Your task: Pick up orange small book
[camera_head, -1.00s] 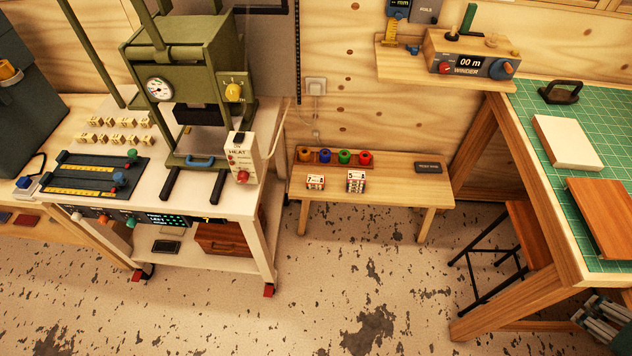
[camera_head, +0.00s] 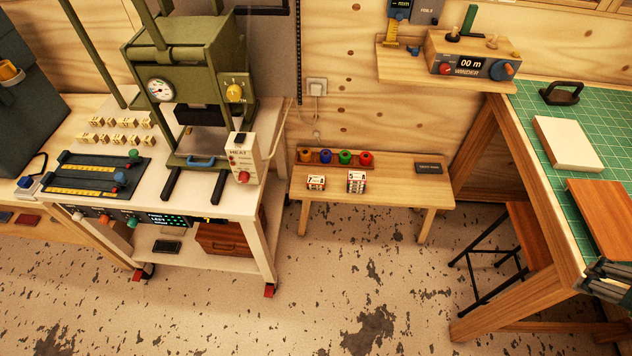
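An orange-brown flat book (camera_head: 604,214) lies on the green cutting mat of the right-hand workbench, near the right edge of the view. I take it for the orange small book. My gripper (camera_head: 606,280) shows in part at the right edge, in dark grey and black. It is below the book in the picture, at the bench's front corner, and seems apart from the book. Its fingertips are not clear, so I cannot tell whether it is open or shut.
A cream book (camera_head: 567,143) lies behind the orange one on the mat, with a black-handled tool (camera_head: 562,93) further back. A stool (camera_head: 522,240) stands under the bench. The floor between is clear.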

